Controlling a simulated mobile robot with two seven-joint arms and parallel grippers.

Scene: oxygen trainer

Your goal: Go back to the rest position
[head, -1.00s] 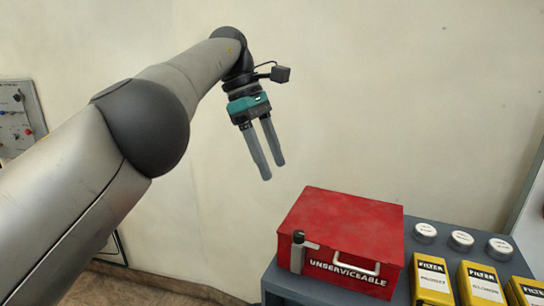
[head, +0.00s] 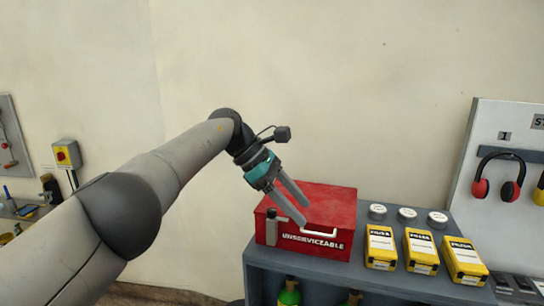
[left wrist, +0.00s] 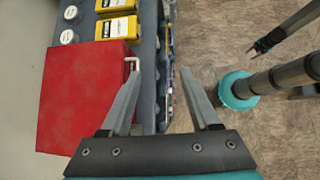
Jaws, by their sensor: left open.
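My left gripper (head: 298,207) is open and empty. In the head view its fingers point down and right and overlap the front of the red UNSERVICEABLE box (head: 335,198). In the left wrist view the open left fingers (left wrist: 159,75) have nothing between them. There the red box (left wrist: 82,95) lies left of the fingers, with its white handle by the left fingertip; contact cannot be made out. At the upper right of that view is a dark arm end (left wrist: 266,41), perhaps my right gripper; its jaws are too small to read.
The box stands on a blue-grey bench (head: 300,262) with several white-lidded round containers (head: 407,214) and yellow FILTER boxes (head: 420,248). Green-topped cylinders (head: 289,292) are below. Red ear defenders (head: 497,176) hang on a panel at right. The wall above is clear.

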